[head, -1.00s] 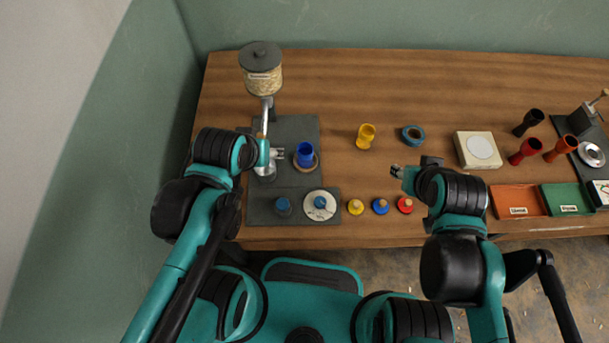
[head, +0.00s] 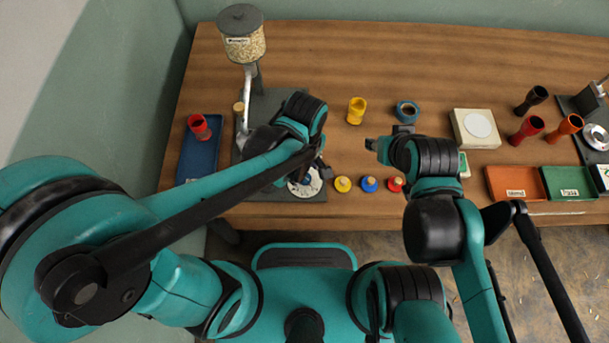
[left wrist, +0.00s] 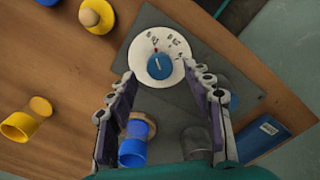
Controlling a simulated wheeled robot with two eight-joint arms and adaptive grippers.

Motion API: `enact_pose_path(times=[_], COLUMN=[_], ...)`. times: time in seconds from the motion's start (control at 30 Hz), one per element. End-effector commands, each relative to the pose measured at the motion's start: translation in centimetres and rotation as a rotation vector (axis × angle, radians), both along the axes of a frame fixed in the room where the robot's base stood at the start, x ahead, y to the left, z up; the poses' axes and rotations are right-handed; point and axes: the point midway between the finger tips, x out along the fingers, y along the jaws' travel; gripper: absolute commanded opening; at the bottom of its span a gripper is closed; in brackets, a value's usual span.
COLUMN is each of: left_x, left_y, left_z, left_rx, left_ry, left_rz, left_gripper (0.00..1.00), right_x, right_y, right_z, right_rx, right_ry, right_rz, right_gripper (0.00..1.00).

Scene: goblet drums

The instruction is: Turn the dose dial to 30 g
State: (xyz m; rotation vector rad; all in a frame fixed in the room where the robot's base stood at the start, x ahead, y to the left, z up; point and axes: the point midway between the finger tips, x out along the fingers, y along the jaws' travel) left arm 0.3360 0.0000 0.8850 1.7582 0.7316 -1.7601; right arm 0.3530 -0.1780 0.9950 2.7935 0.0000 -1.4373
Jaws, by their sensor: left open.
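The dose dial is a white disc (left wrist: 137,52) with printed marks and a blue knob (left wrist: 160,66), on a dark grey base plate. A pale line shows on the knob, but the numbers are too small to read surely. In the head view the dial (head: 313,187) is partly hidden by my left gripper (head: 320,171).
A grain hopper (head: 243,42) stands at the back left. A blue cup (left wrist: 132,152) is beside the dial. Yellow, blue and red knobbed pieces (head: 369,184) sit right of it.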

Motion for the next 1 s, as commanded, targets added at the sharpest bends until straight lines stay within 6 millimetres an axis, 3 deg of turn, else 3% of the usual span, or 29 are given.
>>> enact_pose_path(times=[0.03, 0.2, 0.5, 0.57, 0.7, 1.0], left_x=[0.0, 0.0, 0.0, 0.0, 0.0, 0.0], left_y=[0.0, 0.0, 0.0, 0.0, 0.0, 0.0], left_z=[-1.2, -2.6, -2.8, -2.8, -2.8, -2.8], left_rx=[0.000, -0.001, -0.001, -0.001, -0.001, -0.001], left_ry=[0.000, -0.001, -0.001, -0.001, -0.001, -0.001], left_rz=[0.000, 0.000, -0.001, -0.001, -0.001, -0.015], left_gripper=[0.51, 0.51, 0.51, 0.41, 0.04, 0.01], right_x=[0.0, 0.0, 0.0, 0.0, 0.0, 0.0], right_y=[0.0, 0.0, 0.0, 0.0, 0.0, 0.0], right_z=[-0.7, -1.4, -1.4, -1.4, -1.4, -1.4], right_rx=[0.000, 0.000, 0.000, 0.000, 0.000, 0.000], right_ry=[0.000, 0.000, 0.000, 0.000, 0.000, 0.000], right_rz=[0.000, 0.000, 0.000, 0.000, 0.000, 0.000], right_gripper=[0.40, 0.40, 0.40, 0.40, 0.40, 0.40])
